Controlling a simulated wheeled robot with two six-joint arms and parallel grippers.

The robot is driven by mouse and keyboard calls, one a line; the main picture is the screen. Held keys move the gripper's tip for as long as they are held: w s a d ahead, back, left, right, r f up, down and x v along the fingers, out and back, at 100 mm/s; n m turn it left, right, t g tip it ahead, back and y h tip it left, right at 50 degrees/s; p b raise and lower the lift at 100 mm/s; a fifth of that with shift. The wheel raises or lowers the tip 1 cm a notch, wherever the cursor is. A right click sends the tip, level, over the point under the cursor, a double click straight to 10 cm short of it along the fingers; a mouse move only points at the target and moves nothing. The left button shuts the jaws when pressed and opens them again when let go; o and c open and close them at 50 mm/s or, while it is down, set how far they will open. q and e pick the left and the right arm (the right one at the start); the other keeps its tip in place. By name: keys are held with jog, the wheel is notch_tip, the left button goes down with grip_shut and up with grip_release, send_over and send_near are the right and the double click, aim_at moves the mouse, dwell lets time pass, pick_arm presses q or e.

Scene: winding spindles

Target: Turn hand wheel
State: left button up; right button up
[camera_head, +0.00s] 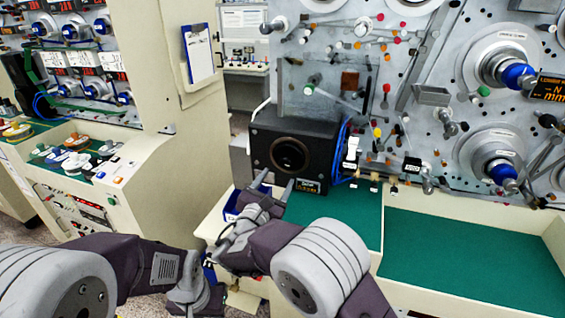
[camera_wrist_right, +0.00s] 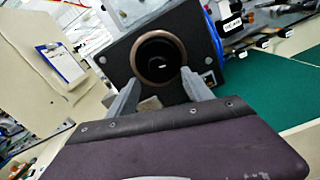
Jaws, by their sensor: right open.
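A dark round hand wheel with a brownish rim (camera_head: 289,156) sits on the front of a black box (camera_head: 262,142) at the machine's left end. The wheel also shows in the right wrist view (camera_wrist_right: 158,60), near the top middle. My right gripper (camera_head: 275,183) is open and empty, just in front of and a little below the wheel. In the right wrist view its two fingers (camera_wrist_right: 157,82) stand apart, one toward each side of the wheel's lower part. I cannot tell whether they touch it. My left arm comes in at lower left; its gripper fingers do not show.
A green worktop (camera_head: 470,258) with raised cream edges lies to the right. The machine panel (camera_head: 330,75) above carries spindles, guides and small knobs. A blue bin (camera_head: 236,205) is by my right gripper. A cream cabinet (camera_head: 140,190) stands at left, with a clipboard (camera_head: 199,54) on its panel.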

aim_at(284, 165)
jog(key=x, duration=0.2)
jog(key=p+x, duration=0.1)
jog(key=x, duration=0.2)
jog(key=p+x, duration=0.1)
jog(key=x, duration=0.2)
jog(key=shift+a, duration=0.3)
jog(key=shift+w+d+f+p, duration=0.1)
jog(key=shift+w+d+p, duration=0.2)
jog(key=shift+w, duration=0.05)
jog(key=shift+a, duration=0.15)
